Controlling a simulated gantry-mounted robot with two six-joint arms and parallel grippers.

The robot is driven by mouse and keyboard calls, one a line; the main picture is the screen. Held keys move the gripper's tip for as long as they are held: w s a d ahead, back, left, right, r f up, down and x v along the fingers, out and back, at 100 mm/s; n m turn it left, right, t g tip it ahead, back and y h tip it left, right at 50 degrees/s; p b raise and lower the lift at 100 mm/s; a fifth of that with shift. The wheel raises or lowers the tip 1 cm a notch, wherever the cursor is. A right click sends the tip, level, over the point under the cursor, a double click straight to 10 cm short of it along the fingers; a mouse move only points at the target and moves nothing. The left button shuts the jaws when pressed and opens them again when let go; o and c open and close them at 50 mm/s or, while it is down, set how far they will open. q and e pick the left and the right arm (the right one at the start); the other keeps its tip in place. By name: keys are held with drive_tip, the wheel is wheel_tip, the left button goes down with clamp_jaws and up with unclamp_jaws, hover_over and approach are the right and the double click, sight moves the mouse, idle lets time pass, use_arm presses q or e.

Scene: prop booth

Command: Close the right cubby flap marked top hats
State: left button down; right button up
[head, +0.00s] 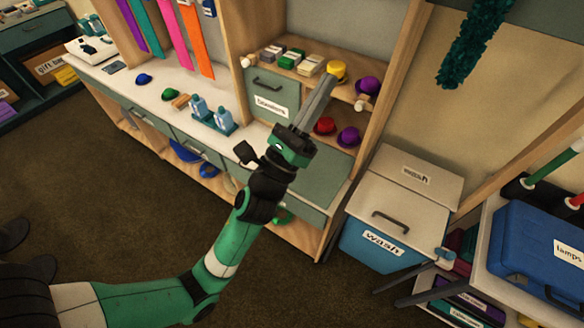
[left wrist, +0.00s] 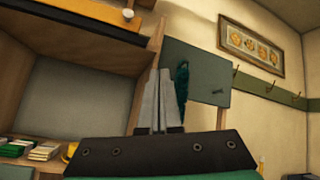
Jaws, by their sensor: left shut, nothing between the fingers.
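The right cubby stands open in the head view, with a red hat (head: 325,125) and a purple hat (head: 348,137) inside. A grey-green panel (head: 333,167) lies below its opening. It may be the lowered flap, but I see no top hats marking on it. My left gripper (head: 328,80) is shut and empty, its long fingers pointing up across the cubby front. It also shows in the left wrist view (left wrist: 158,78). I cannot tell whether it touches the shelf. My right gripper is out of view.
The left cubby's labelled flap (head: 283,90) is closed. Card boxes (head: 290,58) and a yellow hat (head: 337,69) sit on the shelf above. A wash bin (head: 375,245) and a blue case (head: 535,255) stand to the right. Open floor lies left.

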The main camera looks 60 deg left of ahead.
use_arm(q)
drive_tip(key=s+a+f+m+g+y+b, duration=0.1)
drive_tip(key=s+a+f+g+b, duration=0.15)
drive_tip(key=f+b, duration=1.1)
drive_tip(key=s+a+f+g+b, duration=0.2)
drive_tip(key=a+f+b, duration=0.15)
drive_tip(key=f, duration=1.95)
drive_tip(key=s+a+f+m+g+y+b, duration=0.1)
drive_tip(key=s+a+f+g+b, duration=0.15)
drive_tip(key=f+b, duration=1.1)
drive_tip(key=w+a+f+p, duration=0.2)
drive_tip(key=w+p, duration=0.4)
drive_tip(key=w, duration=0.3)
drive_tip(key=shift+w+a+f+p, duration=0.2)
drive_tip(key=shift+a+p, duration=0.1)
drive_tip(key=shift+a, duration=0.5)
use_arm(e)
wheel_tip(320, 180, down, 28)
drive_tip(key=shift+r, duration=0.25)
use_arm(q)
drive_tip(key=shift+r, duration=0.1)
